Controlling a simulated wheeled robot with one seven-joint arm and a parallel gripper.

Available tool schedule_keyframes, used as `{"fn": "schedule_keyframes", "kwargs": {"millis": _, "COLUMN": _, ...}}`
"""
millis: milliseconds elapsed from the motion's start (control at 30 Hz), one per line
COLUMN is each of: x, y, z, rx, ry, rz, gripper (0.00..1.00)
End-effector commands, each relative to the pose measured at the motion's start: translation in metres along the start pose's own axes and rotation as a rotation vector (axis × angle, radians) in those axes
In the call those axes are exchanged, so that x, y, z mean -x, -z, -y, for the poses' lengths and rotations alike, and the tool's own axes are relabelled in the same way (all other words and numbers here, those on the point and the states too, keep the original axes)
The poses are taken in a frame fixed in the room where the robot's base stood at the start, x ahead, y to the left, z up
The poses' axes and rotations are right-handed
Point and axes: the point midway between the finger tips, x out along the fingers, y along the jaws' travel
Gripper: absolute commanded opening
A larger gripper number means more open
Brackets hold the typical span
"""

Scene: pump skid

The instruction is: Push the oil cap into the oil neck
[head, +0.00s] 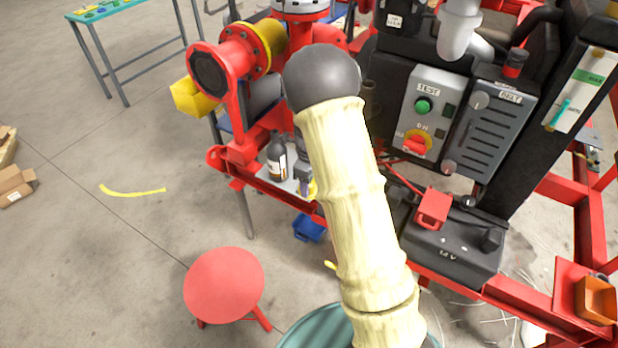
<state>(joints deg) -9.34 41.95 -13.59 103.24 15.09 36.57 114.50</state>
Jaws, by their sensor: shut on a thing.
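My arm, in a pale ribbed sleeve with a dark grey ball joint, crosses the middle of the head view and covers much of the pump skid. My gripper (305,187) shows only in part, as a small grey and purple piece just left of the sleeve, pointing down over the skid's pale tray. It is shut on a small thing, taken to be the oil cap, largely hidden. Whether cap and neck touch cannot be seen.
A dark bottle (277,158) stands on the tray close left of my gripper. The red pump (233,65) is behind it. A control box (432,112) and a black battery (455,245) are on the right. A red stool (223,285) stands front left; the left floor is mostly clear.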

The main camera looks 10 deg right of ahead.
Motion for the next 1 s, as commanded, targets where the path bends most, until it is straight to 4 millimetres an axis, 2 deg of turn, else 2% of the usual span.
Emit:
{"fn": "schedule_keyframes", "kwargs": {"millis": 167, "x": -0.015, "y": 0.003, "z": -0.003, "rx": 0.146, "ry": -0.002, "rz": -0.002, "gripper": 0.24}}
{"fn": "schedule_keyframes", "kwargs": {"millis": 367, "x": -0.04, "y": 0.007, "z": -0.007, "rx": 0.417, "ry": -0.002, "rz": -0.004, "gripper": 0.24}}
{"fn": "schedule_keyframes", "kwargs": {"millis": 1000, "x": -0.132, "y": 0.024, "z": -0.034, "rx": 1.535, "ry": -0.005, "rz": -0.003, "gripper": 0.24}}
